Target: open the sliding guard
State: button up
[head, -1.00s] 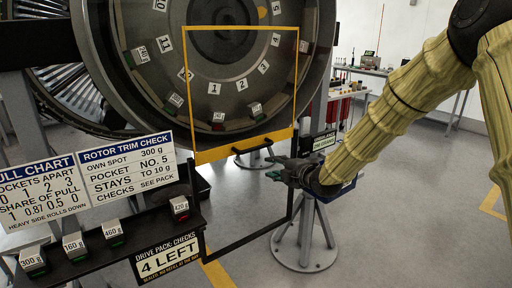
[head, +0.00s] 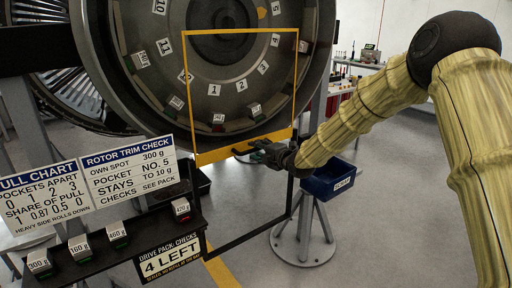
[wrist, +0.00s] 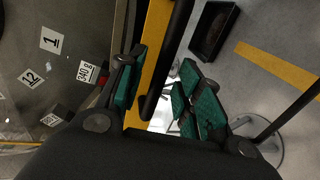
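The sliding guard (head: 243,153) is a yellow-edged frame with a clear pane, standing in front of the lower part of the rotor (head: 225,60). Its wide yellow bottom band carries a black bar handle. In the wrist view the yellow band (wrist: 155,55) and the black handle bar (wrist: 168,62) run between my fingers. My gripper (head: 262,150) is at the band's right part in the head view, partly covering the handle. In the wrist view my gripper (wrist: 160,90) is open, with green pads on both sides of the bar; I see gaps and cannot tell any contact.
A black guide frame (head: 250,237) hangs below the guard. A shelf with several labelled weights (head: 117,230) and a "4 LEFT" sign (head: 170,260) stands at left. A blue bin (head: 330,178) on a grey stand is at right. A black tray (wrist: 213,30) lies below in the wrist view.

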jog(key=shift+x, duration=1)
grip_shut()
